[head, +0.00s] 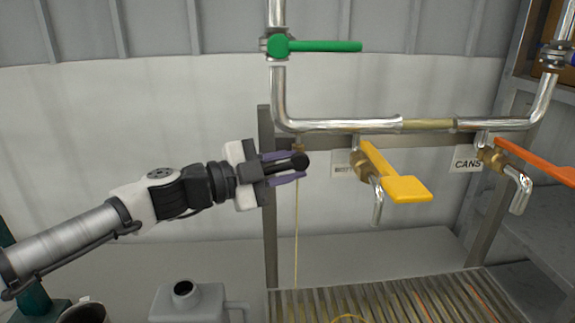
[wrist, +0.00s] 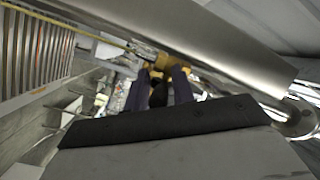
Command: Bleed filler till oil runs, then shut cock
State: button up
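A small brass bleed cock (head: 298,147) hangs under the chrome pipe. Its black ball knob (head: 300,161) is between the purple fingers of my gripper (head: 288,170). The wrist view shows the fingers (wrist: 160,92) around something dark, just below a brass fitting (wrist: 165,66). I cannot tell whether they press on the knob. A thin yellow stream (head: 296,235) falls straight down from the cock to the slatted grating (head: 390,300). A yellow line in the wrist view (wrist: 85,32) matches this stream.
A green-handled valve (head: 320,46) is above on the riser. A yellow lever (head: 395,175) and an orange lever (head: 540,160) sit on outlets to the right, the latter by a CANS label (head: 467,164). A grey jug (head: 190,302) stands at lower left.

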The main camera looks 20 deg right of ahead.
grip_shut()
jog(key=shift+f, duration=0.1)
jog(key=shift+f+h+b, duration=0.25)
jog(key=shift+h+b, duration=0.15)
jog(key=shift+b, duration=0.55)
jog(key=n+t+h+b, duration=0.1)
jog(key=h+b, duration=0.1)
jog(key=b, duration=0.2)
jog(key=n+t+h+b, duration=0.1)
jog(key=h+b, duration=0.1)
jog(key=b, duration=0.2)
jog(key=shift+s+d+f+n, duration=0.1)
jog(key=shift+d+f+n, duration=0.05)
jog(key=shift+d+n, duration=0.2)
jog(key=shift+b, duration=0.3)
